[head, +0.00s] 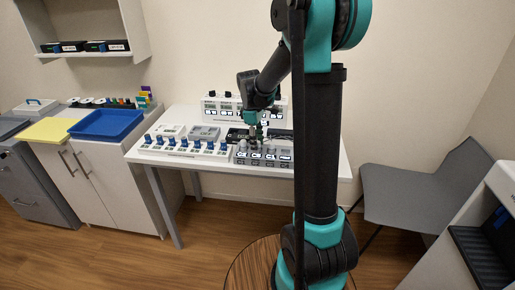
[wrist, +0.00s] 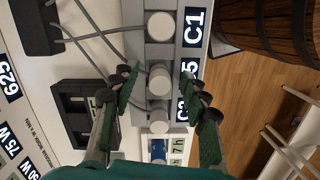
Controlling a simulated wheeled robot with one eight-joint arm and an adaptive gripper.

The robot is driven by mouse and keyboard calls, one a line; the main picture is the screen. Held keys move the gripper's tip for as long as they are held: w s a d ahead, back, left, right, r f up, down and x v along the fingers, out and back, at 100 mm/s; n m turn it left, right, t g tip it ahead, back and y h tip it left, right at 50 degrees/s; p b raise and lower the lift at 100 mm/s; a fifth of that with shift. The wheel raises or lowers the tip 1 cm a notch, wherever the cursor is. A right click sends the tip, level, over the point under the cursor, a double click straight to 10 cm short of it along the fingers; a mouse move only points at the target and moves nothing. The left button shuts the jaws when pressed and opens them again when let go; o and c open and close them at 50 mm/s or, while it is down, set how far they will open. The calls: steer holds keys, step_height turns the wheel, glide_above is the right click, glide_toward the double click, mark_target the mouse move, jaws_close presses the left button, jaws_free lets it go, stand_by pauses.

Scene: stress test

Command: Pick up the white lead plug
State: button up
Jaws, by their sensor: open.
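Several white round plugs stand in a row on a long grey block (wrist: 158,52) in the wrist view; one (wrist: 160,78) is between my fingertips, with another (wrist: 160,25) above it and another (wrist: 158,121) below it in the picture. I cannot tell which is the lead plug. My gripper (wrist: 164,86) is open, its green pads on either side of the row with gaps to the middle plug. In the head view my gripper (head: 252,133) is low over the grey block (head: 262,163) on the white table; the plugs are too small to tell there.
Grey cables (wrist: 90,32) run from a black box (wrist: 37,27) to the block. A dark frame-like box (wrist: 85,112) lies left of my gripper. A row of blue-topped units (head: 185,146) stands left on the table (head: 150,158). A grey chair (head: 405,200) is at the right.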

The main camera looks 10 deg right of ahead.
jaws_close()
steer(key=shift+r, duration=0.1)
stand_by(0.3)
